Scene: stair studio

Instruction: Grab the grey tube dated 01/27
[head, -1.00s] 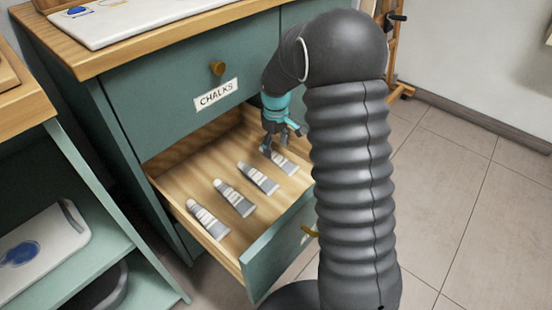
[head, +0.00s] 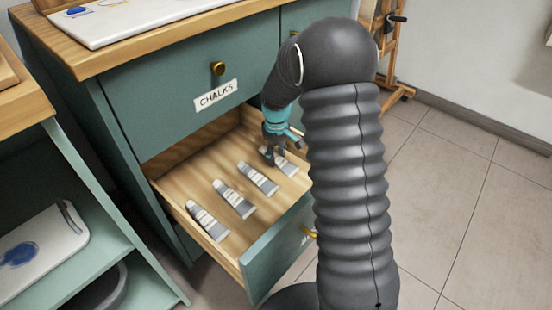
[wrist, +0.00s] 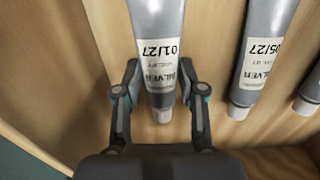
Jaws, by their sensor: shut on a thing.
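In the wrist view a grey tube (wrist: 158,28) carries a white label that reads 01/27 and SILVER. My gripper (wrist: 159,80) has its two fingers on either side of this tube, near its capped end, and is shut on it. In the head view my gripper (head: 270,155) is low in the open drawer at the rightmost tube (head: 289,166), which it partly hides. A neighbouring grey tube (wrist: 262,55) is labelled 05/27 and lies apart from the fingers.
The open wooden drawer (head: 178,181) holds several grey tubes in a row, including one at the left (head: 207,221). The drawer above (head: 150,120) is closed and labelled CHALKS. The teal drawer front (head: 270,262) stands at the near side. Another shelf unit (head: 125,255) is at left.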

